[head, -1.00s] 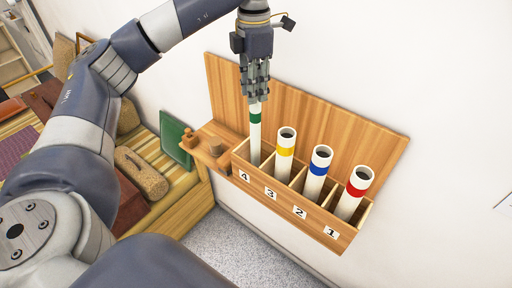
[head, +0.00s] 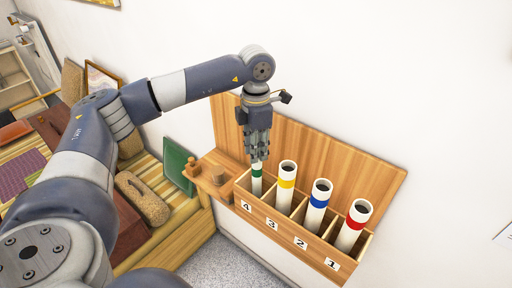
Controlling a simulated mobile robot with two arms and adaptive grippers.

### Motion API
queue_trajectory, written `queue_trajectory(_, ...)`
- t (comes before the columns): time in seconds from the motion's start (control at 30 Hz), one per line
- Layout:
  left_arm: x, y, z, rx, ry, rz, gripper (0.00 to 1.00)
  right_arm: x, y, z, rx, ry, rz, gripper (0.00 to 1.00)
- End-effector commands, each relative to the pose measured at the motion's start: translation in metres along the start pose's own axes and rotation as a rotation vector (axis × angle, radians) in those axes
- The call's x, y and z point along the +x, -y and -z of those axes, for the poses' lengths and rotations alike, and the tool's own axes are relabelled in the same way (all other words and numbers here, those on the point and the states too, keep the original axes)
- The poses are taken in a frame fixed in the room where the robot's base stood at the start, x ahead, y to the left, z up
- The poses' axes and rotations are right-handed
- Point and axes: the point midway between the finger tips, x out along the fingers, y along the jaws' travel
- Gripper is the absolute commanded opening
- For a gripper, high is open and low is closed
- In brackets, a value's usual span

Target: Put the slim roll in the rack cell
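The slim roll (head: 257,173) is a white tube with a green band. It stands upright in the rack cell marked 4 at the left end of the wooden rack (head: 290,228), its lower part hidden by the front wall. My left gripper (head: 258,157) points down from above and is shut on the roll's top end, which its fingers hide. My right gripper is not in view.
Wider white rolls with yellow (head: 287,176), blue (head: 319,195) and red (head: 353,221) bands fill cells 3, 2 and 1. A small wooden shelf (head: 213,179) adjoins the rack's left end. A bench with cushions stands at left.

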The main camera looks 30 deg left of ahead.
Motion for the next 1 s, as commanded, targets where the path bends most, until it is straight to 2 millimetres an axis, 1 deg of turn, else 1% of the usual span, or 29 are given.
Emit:
queue_trajectory(0.03, 0.001, 0.000, 0.000, 0.000, -0.001, 0.000, 0.32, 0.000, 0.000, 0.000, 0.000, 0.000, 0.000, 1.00)
queue_trajectory(0.07, 0.001, 0.000, 0.000, 0.000, -0.001, 0.000, 0.39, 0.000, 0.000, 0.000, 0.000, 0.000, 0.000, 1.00)
queue_trajectory(0.1, 0.001, 0.000, 0.000, 0.000, -0.001, 0.000, 0.43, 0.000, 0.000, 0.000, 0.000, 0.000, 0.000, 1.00)
queue_trajectory(0.37, 0.000, 0.000, 0.000, 0.000, -0.001, 0.001, 0.43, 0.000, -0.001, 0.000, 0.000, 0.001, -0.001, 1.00)
queue_trajectory(0.5, -0.005, 0.000, 0.000, 0.000, 0.000, 0.000, 0.43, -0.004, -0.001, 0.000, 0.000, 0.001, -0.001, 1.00)
queue_trajectory(0.57, -0.008, 0.000, -0.001, 0.000, 0.002, -0.001, 0.43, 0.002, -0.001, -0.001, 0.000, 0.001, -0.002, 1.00)
queue_trajectory(0.67, -0.024, 0.000, -0.001, 0.001, 0.005, -0.001, 0.43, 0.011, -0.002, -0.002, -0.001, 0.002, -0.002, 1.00)
queue_trajectory(0.9, -0.082, 0.000, -0.002, 0.002, 0.005, -0.001, 0.43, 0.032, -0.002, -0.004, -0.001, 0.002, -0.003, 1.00)
queue_trajectory(1.0, -0.103, 0.000, -0.001, 0.001, 0.004, -0.002, 0.43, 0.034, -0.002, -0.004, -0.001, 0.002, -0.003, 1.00)
